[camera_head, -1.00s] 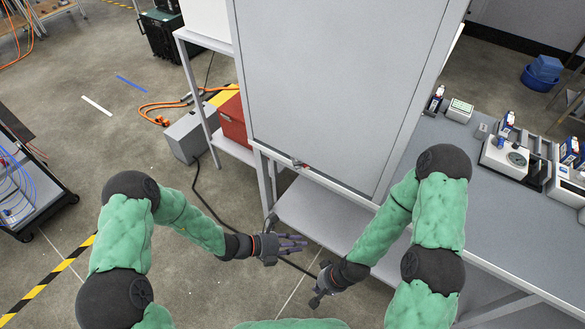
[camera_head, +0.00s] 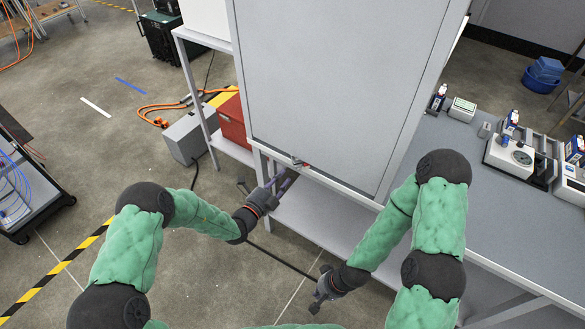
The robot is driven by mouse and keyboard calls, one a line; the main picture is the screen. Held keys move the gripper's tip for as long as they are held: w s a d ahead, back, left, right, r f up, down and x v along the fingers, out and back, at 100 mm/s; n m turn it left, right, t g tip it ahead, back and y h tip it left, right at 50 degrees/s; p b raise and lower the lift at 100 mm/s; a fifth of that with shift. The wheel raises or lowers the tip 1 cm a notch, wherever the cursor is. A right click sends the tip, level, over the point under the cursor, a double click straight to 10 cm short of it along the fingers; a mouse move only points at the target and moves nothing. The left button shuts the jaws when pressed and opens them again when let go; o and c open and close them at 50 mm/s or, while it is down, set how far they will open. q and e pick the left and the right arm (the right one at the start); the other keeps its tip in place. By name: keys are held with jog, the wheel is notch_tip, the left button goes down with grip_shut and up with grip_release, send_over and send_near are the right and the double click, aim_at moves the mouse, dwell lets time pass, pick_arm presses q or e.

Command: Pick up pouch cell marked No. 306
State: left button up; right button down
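No pouch cell and no No. 306 marking can be made out in the head view. A large grey cabinet door (camera_head: 335,85) fills the upper middle, with a small handle or latch (camera_head: 297,162) at its lower left edge. My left gripper (camera_head: 283,182) is raised just below and left of this latch, its fingers pointing up and apart, with nothing seen between them. I cannot tell whether it touches the cabinet. My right gripper (camera_head: 320,298) hangs low in front of the bench, pointing down; its fingers overlap, so its opening is unclear.
A grey shelf (camera_head: 310,215) lies under the cabinet. A grey bench (camera_head: 440,180) on the right carries a scale (camera_head: 510,155) and small boxes. Black cables cross the floor.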

aim_at(293, 164)
pick_arm(q)
jog(key=shift+b+x, duration=0.6)
jog(key=shift+x, duration=2.4)
jog(key=shift+s, duration=0.1)
grip_shut()
notch_tip(293, 164, up, 2)
jog(key=shift+r+p, duration=0.25)
jog(key=shift+p, duration=0.9)
jog(key=s+a+r+p, duration=0.5)
jog(key=s+a+p, duration=0.3)
jog(key=s+p, duration=0.2)
jog(key=shift+s, duration=0.65)
